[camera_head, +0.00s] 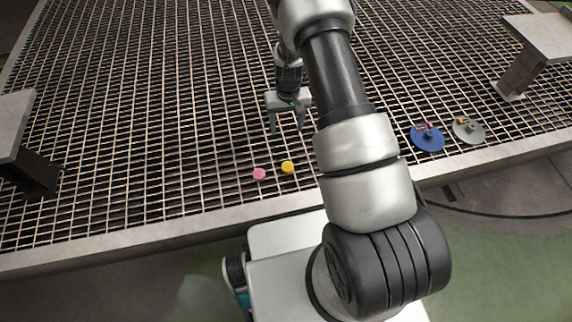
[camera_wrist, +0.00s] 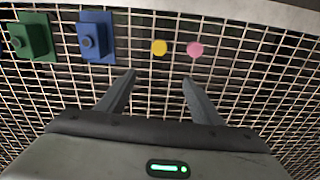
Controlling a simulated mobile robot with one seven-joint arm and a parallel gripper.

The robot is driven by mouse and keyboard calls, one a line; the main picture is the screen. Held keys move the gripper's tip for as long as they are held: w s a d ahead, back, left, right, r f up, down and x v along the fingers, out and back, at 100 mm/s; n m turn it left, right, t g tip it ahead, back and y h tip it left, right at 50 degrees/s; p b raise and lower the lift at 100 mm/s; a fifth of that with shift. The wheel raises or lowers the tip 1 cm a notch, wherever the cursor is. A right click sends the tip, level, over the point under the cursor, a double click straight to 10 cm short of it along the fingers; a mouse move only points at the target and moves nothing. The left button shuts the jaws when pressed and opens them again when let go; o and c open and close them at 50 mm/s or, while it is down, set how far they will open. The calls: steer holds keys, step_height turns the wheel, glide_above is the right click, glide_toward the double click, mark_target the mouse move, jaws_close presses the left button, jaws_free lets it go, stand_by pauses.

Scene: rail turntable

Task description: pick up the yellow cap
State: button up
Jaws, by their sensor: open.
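The yellow cap (camera_head: 288,167) lies on the metal grating near its front edge. It also shows in the wrist view (camera_wrist: 159,48), ahead of the gap between my fingers. A pink cap (camera_head: 259,174) lies close beside it, to the left in the head view and to the right in the wrist view (camera_wrist: 195,49). My gripper (camera_head: 287,130) is open and empty, farther back over the grating than the yellow cap and apart from it. Both fingers (camera_wrist: 158,82) show in the wrist view with nothing between them.
A blue round piece (camera_head: 428,139) and a grey round piece (camera_head: 468,131) with small parts on them stand at the right. A blue block (camera_wrist: 97,38) and a green block (camera_wrist: 33,37) show in the wrist view. The grating (camera_head: 150,120) around the caps is clear.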

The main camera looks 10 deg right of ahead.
steer(key=b, duration=0.3)
glide_above(287, 166)
steer(key=f, duration=1.6)
steer(key=shift+d+f, duration=0.2)
steer(key=shift+d, duration=0.05)
steer(key=shift+a+f+b, duration=0.15)
steer(key=shift+f+b, duration=0.85)
steer(key=shift+f, duration=2.2)
steer(key=c, duration=1.1)
step_height(287, 166, up, 10)
steer(key=p, duration=0.2)
steer(key=shift+p, duration=0.35)
steer(key=o, duration=0.5)
steer(key=c, duration=0.4)
